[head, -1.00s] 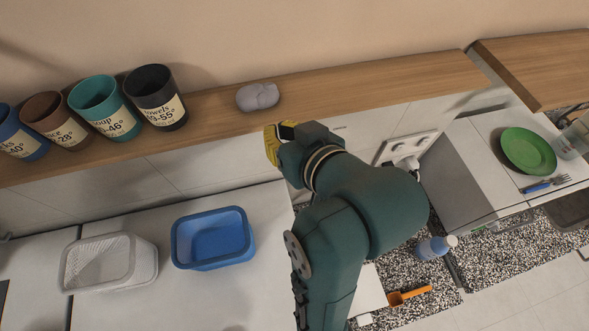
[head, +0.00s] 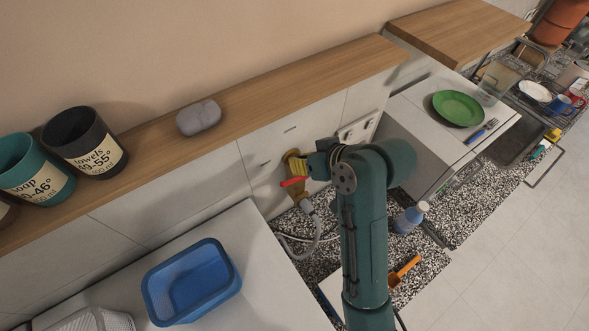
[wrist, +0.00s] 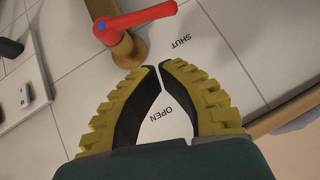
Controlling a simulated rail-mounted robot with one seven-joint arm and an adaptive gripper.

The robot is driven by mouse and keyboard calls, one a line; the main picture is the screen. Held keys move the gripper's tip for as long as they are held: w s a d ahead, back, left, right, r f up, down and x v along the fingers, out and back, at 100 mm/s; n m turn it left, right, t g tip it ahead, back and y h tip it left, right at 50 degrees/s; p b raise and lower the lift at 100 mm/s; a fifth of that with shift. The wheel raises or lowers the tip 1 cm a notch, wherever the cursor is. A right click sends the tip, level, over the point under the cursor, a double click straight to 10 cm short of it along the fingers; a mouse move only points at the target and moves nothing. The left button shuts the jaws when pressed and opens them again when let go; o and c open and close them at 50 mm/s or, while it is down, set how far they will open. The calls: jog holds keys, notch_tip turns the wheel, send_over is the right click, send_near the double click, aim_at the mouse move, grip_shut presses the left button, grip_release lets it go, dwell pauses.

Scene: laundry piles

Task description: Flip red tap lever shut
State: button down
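The red tap lever (head: 293,182) is on a brass tap (head: 297,163) on the tiled wall below the wooden shelf. In the wrist view the lever (wrist: 140,17) runs from its pivot on the brass tap (wrist: 128,50) toward the upper right. The words SHUT (wrist: 175,42) and OPEN (wrist: 174,114) are printed on the wall. My gripper (wrist: 158,67) has yellow ribbed fingers with dark inner pads. Its tips are almost together, with nothing between them, apart from the lever. In the head view my gripper (head: 312,166) is right beside the tap; its tips are hard to make out.
A grey hose (head: 314,228) hangs under the tap. The wooden shelf (head: 290,80) above holds a grey lump (head: 199,117) and cups. A blue basin (head: 192,282) stands on the white top at lower left. A socket plate (head: 357,130) is right of the tap.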

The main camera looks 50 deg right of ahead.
aim_at(290, 181)
jog(key=shift+w+a+f+p, duration=0.1)
jog(key=shift+a+f, duration=0.1)
jog(key=shift+f, duration=0.5)
jog(key=shift+w+a+f+p, duration=0.1)
jog(key=shift+a+f+p, duration=0.1)
jog(key=shift+f, duration=0.45)
jog(key=shift+w+a+f+p, duration=0.1)
jog(key=shift+a+f, duration=0.1)
jog(key=shift+f, duration=0.5)
jog(key=shift+w+a+f+n+g+h, duration=0.15)
jog(key=shift+a+f+n+g+h, duration=0.15)
jog(key=shift+a+f+n+h, duration=0.35)
jog(key=shift+h+p, duration=0.3)
jog(key=shift+h, duration=0.05)
